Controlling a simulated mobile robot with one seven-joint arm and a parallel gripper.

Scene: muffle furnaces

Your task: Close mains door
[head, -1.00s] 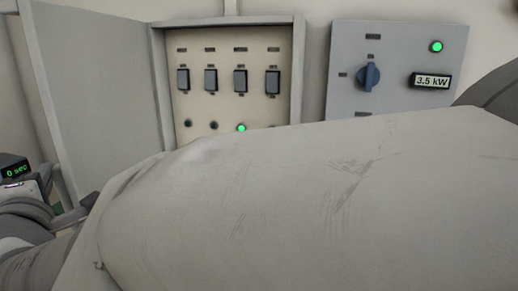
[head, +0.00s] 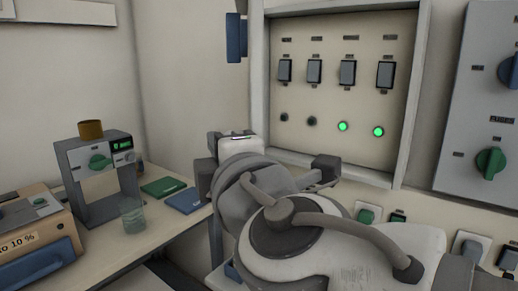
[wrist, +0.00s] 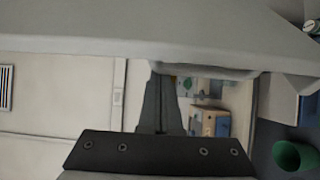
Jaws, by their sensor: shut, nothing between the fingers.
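The mains panel (head: 330,90) shows uncovered in the head view, with a row of dark switches and two green lights lit. Its door (head: 258,70) stands open at the left side, seen nearly edge-on, with a blue handle (head: 236,37) on its left face. My wrist and hand are in front of and below the panel's lower left; the fingertips are hidden there. In the wrist view my gripper (wrist: 160,85) is shut and empty. A pale grey slab (wrist: 130,35) crosses the top of that view close to the fingertips; I cannot tell whether it is the door or whether they touch.
A grey control panel (head: 480,100) with knobs is at the right. Plugged sockets (head: 370,213) line the wall below. The left bench holds a grey device (head: 75,165), a glass beaker (head: 132,215), a blue book (head: 187,200) and a brown box (head: 35,230).

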